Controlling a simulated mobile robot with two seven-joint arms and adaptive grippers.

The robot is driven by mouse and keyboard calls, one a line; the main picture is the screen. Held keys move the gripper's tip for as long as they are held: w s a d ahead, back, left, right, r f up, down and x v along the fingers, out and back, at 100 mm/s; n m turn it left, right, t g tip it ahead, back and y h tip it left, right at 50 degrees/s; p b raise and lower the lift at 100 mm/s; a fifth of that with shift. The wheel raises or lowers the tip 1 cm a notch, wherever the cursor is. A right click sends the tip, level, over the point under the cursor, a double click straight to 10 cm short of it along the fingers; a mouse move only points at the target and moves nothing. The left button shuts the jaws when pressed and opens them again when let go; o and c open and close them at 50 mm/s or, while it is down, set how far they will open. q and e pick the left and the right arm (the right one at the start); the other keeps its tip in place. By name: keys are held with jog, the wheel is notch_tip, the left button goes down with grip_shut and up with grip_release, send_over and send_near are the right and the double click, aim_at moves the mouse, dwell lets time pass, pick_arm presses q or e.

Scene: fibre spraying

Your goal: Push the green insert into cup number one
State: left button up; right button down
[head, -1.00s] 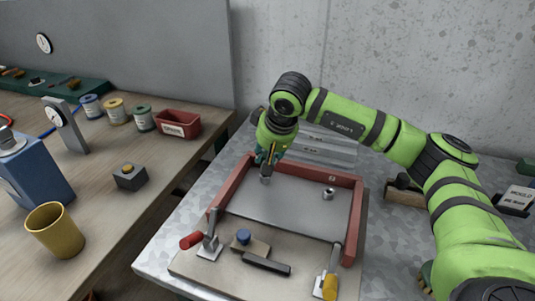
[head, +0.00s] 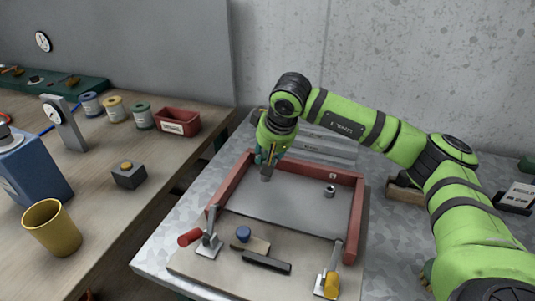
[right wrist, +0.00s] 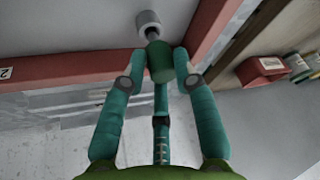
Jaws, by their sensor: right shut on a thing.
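My right gripper (head: 268,160) points down over the far left part of the red-framed grey plate (head: 300,205). In the right wrist view its teal fingers (right wrist: 155,72) are shut on the green insert (right wrist: 160,62), a short cylinder. Beyond the insert, a grey round cup (right wrist: 149,22) stands near the red frame; it shows only partly in the head view (head: 266,178) beneath the gripper. I cannot tell how far the insert reaches into the cup. A second small metal cup (head: 329,191) stands farther right on the plate. My left gripper is not in view.
The red frame (head: 232,181) borders the plate closely on the gripper's left and far sides. The wooden bench at left holds a yellow mug (head: 52,228) and a red bin (head: 178,123).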

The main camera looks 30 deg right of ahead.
jog(key=shift+f+b, duration=0.9)
jog(key=shift+f, duration=0.25)
jog(key=c, duration=0.9)
grip_release()
jog(key=v, duration=1.2)
jog(key=shift+s+r, duration=0.1)
